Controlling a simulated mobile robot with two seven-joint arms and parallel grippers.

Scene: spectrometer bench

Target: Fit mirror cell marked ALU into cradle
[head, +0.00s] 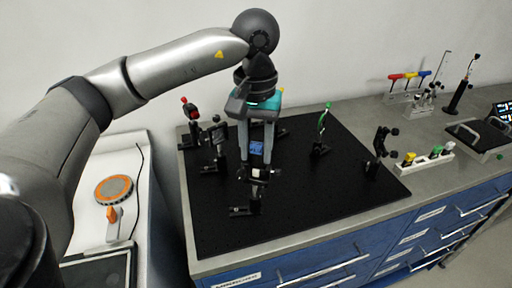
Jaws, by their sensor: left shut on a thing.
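My left gripper (256,158) reaches down over the black breadboard, its two grey fingers pointing at the board. It is shut on a small dark piece with a blue face (257,147), which seems to be the mirror cell; no ALU mark can be read. Just below the fingertips stands a black mount with a pale part (257,174), possibly the cradle, on a post and base (244,208). From this angle I cannot tell whether the held piece touches this mount. My right gripper is not in view.
The black breadboard (330,205) carries several other post mounts: a red-topped one (191,112) and a dark one (218,140) at left, a green-rimmed optic (323,127) and a black mount (378,150) at right. The board's front right is clear. Coloured-handled tools (410,76) stand farther right.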

